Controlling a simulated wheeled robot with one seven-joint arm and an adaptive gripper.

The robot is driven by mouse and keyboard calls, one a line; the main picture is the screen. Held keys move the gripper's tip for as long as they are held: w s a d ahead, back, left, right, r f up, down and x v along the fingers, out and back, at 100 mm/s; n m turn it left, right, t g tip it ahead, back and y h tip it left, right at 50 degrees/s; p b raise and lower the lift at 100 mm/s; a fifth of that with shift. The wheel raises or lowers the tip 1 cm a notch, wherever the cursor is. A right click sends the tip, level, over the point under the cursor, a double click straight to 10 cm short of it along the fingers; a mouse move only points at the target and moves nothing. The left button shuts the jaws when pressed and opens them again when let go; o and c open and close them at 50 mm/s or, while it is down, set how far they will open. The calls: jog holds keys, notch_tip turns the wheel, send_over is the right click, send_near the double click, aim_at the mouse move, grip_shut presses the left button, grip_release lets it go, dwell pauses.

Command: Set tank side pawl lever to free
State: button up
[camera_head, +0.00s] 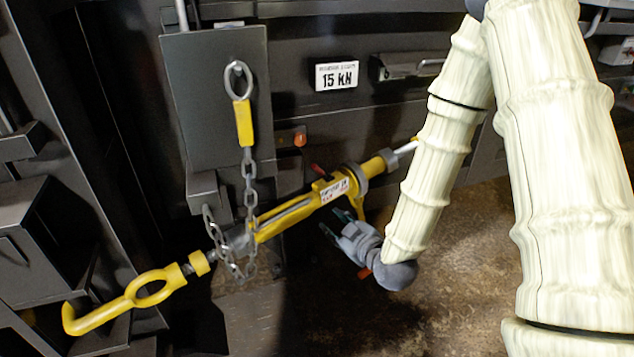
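A yellow ratchet load binder (300,207) runs slantwise across the middle of the head view, with a yellow hook end (125,300) at lower left. A small red-tipped lever (318,169) sticks up at the ratchet body near a white label (335,190); I cannot tell whether it is the tank side pawl lever, nor its setting. My gripper (334,227) is just below the ratchet body, its dark fingers pointing up and left toward it. The fingers look apart with nothing visible between them. I cannot tell whether they touch the binder.
A chain with a yellow tag (243,123) hangs from a ring on a grey plate (190,80) and loops around the binder's left part. A dark tank wall with a "15 KN" sign (337,77) stands behind. Stained floor (470,260) lies open at right.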

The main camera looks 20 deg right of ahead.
aim_at(319, 170)
jog(key=w+d+r+n+t+b, duration=0.1)
jog(key=w+r+n+t+b, duration=0.15)
jog(key=r, duration=0.65)
jog(key=shift+m+t+y, duration=0.25)
jog(key=shift+t+y, duration=0.05)
jog(key=shift+t, duration=0.15)
jog(key=w, duration=0.3)
jog(key=w+a+b, duration=0.1)
jog(key=w, duration=0.3)
jog(key=w+a, duration=0.1)
jog(key=w, duration=0.3)
jog(key=shift+f, duration=0.2)
grip_shut()
